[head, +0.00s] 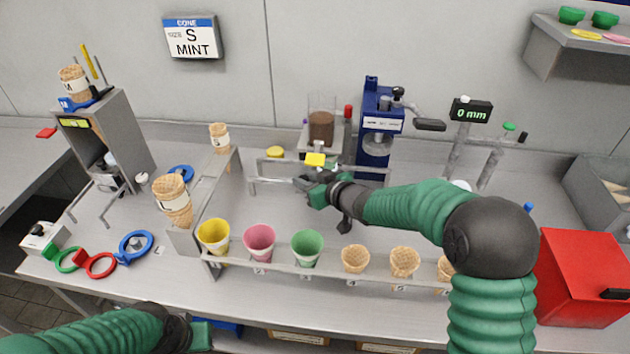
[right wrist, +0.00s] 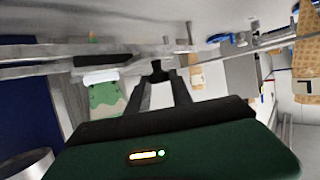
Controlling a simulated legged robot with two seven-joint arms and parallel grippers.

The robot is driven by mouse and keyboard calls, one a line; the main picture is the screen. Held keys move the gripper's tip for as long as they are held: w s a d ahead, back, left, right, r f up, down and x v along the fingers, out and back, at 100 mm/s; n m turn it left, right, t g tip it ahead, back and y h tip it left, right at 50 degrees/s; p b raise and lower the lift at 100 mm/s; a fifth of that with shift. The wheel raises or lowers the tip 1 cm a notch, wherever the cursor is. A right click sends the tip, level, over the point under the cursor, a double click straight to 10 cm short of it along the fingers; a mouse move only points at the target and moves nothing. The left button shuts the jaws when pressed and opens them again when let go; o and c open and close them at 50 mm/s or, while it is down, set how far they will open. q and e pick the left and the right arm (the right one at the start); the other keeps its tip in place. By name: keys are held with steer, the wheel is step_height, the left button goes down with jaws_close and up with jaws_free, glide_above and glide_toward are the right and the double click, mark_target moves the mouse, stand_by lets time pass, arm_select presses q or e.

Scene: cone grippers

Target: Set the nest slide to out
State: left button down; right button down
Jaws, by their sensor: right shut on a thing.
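My right gripper (head: 308,188) reaches in over the middle of the counter, beside a low metal rail frame (head: 270,180) behind the row of cups. In the right wrist view its two dark fingers are closed on a small dark knob (right wrist: 157,68) by a metal rail (right wrist: 130,52). The knob looks like the handle of the nest slide, but its label and position are hidden by my gripper.
A front rack holds a yellow cup (head: 213,236), a pink cup (head: 260,241), a green cup (head: 307,247) and several cones. A blue press (head: 378,125) and a "0 mm" display (head: 472,110) stand behind. A red box (head: 585,275) is at right.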

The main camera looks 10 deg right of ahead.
steer(key=shift+f, duration=0.1)
steer(key=c, duration=1.1)
jaws_free()
steer(key=shift+c, duration=0.2)
steer(key=shift+d, duration=0.1)
